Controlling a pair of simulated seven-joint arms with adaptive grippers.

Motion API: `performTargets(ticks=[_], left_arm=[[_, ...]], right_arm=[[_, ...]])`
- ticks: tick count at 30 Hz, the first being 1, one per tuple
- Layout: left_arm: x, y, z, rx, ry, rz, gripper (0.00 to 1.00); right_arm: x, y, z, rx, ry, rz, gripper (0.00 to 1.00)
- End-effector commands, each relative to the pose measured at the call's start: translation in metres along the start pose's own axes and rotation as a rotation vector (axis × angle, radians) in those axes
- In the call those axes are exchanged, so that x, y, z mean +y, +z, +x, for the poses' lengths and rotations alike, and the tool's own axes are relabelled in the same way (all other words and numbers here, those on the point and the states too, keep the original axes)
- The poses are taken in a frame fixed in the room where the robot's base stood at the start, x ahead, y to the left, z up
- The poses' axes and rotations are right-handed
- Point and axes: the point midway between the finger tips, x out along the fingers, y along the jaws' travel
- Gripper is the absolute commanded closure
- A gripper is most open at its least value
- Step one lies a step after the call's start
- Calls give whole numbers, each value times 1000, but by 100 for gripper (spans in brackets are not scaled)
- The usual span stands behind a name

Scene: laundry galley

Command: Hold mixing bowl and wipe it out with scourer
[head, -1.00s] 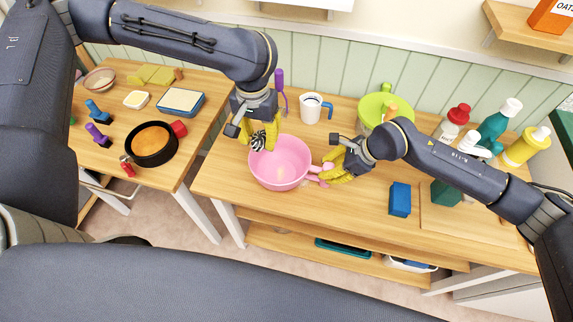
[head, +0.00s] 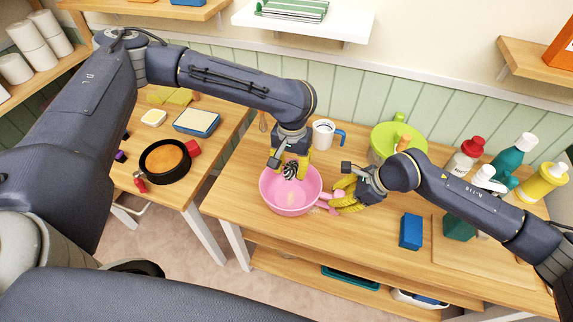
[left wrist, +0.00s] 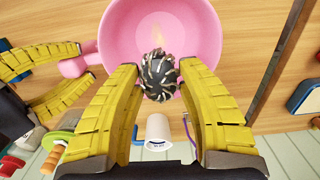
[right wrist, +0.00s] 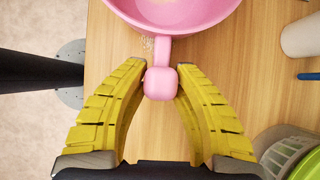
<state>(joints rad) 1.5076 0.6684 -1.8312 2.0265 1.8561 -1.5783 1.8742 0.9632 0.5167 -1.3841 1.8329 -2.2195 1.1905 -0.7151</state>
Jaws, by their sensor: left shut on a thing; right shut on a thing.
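The pink mixing bowl (head: 284,204) stands upright on the wooden counter, with a yellowish smear (left wrist: 158,36) inside it. My right gripper (head: 338,198) is shut on the bowl's pink handle (right wrist: 160,82) at its right side. My left gripper (head: 291,168) points down over the far part of the bowl and is shut on the dark, pale-striped round scourer (head: 290,171). In the left wrist view the scourer (left wrist: 159,75) sits between the fingertips, near the bowl's rim. I cannot tell whether it touches the bowl.
A blue sponge block (head: 411,231) and several bottles (head: 513,153) are to the right. A black pan (head: 165,161) is on the left table. Counter in front of the bowl is narrow.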

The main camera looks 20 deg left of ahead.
Motion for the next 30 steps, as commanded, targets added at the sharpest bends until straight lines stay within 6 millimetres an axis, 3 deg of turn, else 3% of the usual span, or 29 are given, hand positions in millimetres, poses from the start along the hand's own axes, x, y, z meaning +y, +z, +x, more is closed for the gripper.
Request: performTargets(ticks=[30], left_arm=[[0,2,84,-3,0,0,80]], right_arm=[[2,-3,2,5,6,3,100]])
